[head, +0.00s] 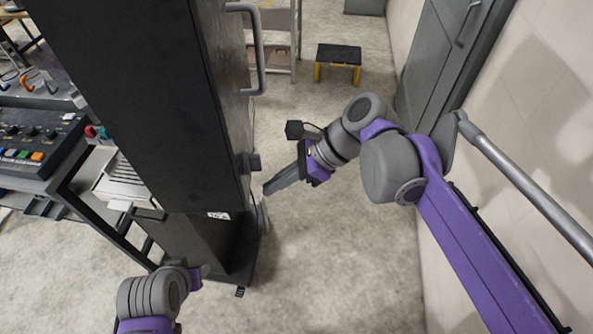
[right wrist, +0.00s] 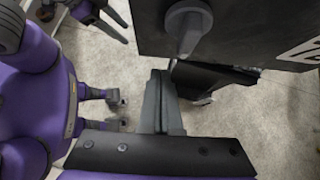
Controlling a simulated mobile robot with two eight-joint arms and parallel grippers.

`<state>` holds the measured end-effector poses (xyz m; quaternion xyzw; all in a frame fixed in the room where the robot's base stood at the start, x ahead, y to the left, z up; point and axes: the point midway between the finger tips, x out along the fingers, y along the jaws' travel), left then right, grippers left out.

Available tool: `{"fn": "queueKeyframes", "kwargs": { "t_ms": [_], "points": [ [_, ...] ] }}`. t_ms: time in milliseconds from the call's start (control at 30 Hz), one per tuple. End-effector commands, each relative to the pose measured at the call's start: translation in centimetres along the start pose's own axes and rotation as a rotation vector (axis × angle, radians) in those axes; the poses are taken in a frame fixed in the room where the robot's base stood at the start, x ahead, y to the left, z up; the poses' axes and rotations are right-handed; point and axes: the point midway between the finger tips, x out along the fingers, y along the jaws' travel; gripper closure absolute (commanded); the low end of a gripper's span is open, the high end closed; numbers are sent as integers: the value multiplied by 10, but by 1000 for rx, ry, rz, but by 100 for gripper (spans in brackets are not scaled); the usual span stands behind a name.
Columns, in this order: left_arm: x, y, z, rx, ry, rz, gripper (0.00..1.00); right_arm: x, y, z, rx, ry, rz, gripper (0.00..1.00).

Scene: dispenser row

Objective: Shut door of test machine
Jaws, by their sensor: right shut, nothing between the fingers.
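A tall black cabinet (head: 135,95), which seems to be the test machine, fills the left centre of the head view. A grey bar handle (head: 261,50) is on its right side, with a dark round knob (head: 250,162) lower down. I cannot tell how far its door stands open. My right gripper (head: 268,190) is shut and empty, its tips close to the cabinet's lower right edge; touching is unclear. In the right wrist view its fingers (right wrist: 161,108) are together below a dark panel (right wrist: 240,25) with a round knob (right wrist: 187,25). My left gripper (head: 202,273) is at the lower left, its fingers unclear.
A control panel with coloured buttons (head: 35,145) is on the left bench. A black and yellow step stool (head: 339,56) and a shelf rack (head: 275,35) stand behind. A wall with a grey rail (head: 530,190) is on the right.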

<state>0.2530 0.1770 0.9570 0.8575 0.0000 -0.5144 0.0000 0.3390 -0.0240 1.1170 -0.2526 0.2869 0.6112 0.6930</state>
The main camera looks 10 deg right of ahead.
Motion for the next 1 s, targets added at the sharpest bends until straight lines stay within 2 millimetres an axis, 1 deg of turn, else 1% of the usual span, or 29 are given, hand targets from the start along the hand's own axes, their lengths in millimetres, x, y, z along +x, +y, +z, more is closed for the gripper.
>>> {"fn": "queueKeyframes", "kwargs": {
  "t_ms": [33,200,667,867,1000],
  "points": [
    [-3,0,-4,0,3,0,50,4,0,7,-4,0,1,100],
    [-5,0,-6,0,5,0,50,13,0,16,-2,1,0,100],
    [-5,0,-6,0,5,0,50,16,0,17,-1,1,-1,100],
    [-3,0,-4,0,3,0,50,25,10,26,-2,0,2,100],
    [0,0,-1,0,1,0,50,41,23,41,-6,-1,5,100]
  ]
}}
